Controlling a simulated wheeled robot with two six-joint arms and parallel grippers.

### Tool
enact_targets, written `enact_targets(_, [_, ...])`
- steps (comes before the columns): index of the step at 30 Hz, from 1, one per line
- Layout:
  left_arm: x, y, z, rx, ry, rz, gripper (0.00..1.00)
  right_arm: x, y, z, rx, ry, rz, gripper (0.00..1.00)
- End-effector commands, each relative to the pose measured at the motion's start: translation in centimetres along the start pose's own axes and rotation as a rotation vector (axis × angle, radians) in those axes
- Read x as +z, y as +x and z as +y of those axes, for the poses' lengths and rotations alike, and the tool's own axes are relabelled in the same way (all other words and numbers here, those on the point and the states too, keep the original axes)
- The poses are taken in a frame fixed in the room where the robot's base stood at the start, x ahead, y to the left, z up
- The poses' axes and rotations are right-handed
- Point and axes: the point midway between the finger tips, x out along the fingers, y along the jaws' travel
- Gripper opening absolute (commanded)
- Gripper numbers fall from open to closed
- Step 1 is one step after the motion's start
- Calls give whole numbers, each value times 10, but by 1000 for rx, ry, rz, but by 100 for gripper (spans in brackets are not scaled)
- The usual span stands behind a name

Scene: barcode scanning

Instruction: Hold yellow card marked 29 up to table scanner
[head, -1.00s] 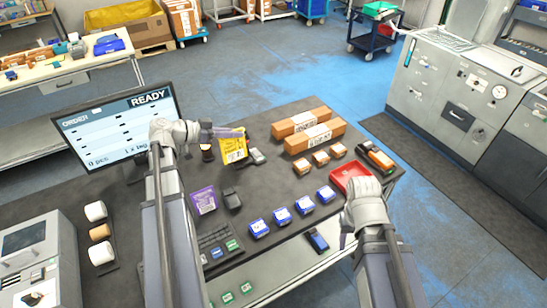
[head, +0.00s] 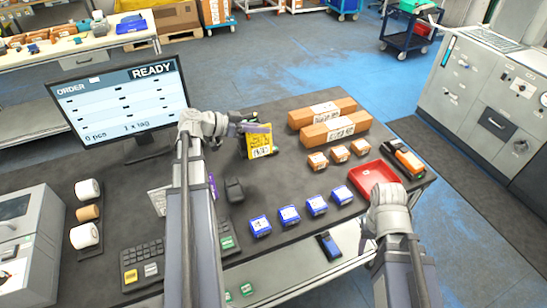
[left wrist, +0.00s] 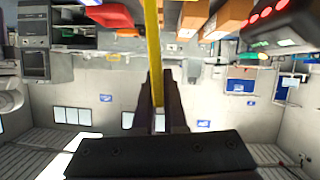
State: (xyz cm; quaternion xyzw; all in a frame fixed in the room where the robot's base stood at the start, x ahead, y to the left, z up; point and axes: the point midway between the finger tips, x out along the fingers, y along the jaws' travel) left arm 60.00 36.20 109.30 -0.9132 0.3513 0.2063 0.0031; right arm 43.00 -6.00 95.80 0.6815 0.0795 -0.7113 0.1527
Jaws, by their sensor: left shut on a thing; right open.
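The yellow card (head: 260,146) is held upright above the dark table in the head view, its barcode showing low on its face. I cannot read its number clearly. My left gripper (head: 258,129) is shut on the card's upper part. The left wrist view shows the card (left wrist: 153,45) edge-on as a thin yellow strip between the fingers. A dark device with red lights (left wrist: 285,22) shows at top right there; I cannot tell if it is the table scanner. My right gripper (head: 391,194) is open near the red tray, its fingertips mostly hidden.
Two long cardboard boxes (head: 334,127) lie right of the card, with small brown boxes (head: 340,154) in front. Several blue boxes (head: 289,215) stand nearer. A red tray (head: 360,181) and a dark block (head: 234,190) are on the table. The monitor (head: 120,98) reads READY.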

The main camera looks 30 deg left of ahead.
Motion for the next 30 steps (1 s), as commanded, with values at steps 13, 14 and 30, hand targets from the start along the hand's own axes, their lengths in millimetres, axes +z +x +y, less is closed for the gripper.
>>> enact_targets(13, [52, 26, 59, 1, 1, 0, 0, -3, 49, -5, 0, -1, 0, 50])
enact_targets(14, [53, 27, 62, 1, 1, 0, 0, -3, 50, -5, 0, -1, 0, 50])
enact_targets(30, [66, 33, 38, 0, 0, 0, 0, -4, 67, -6, 0, 0, 0, 50])
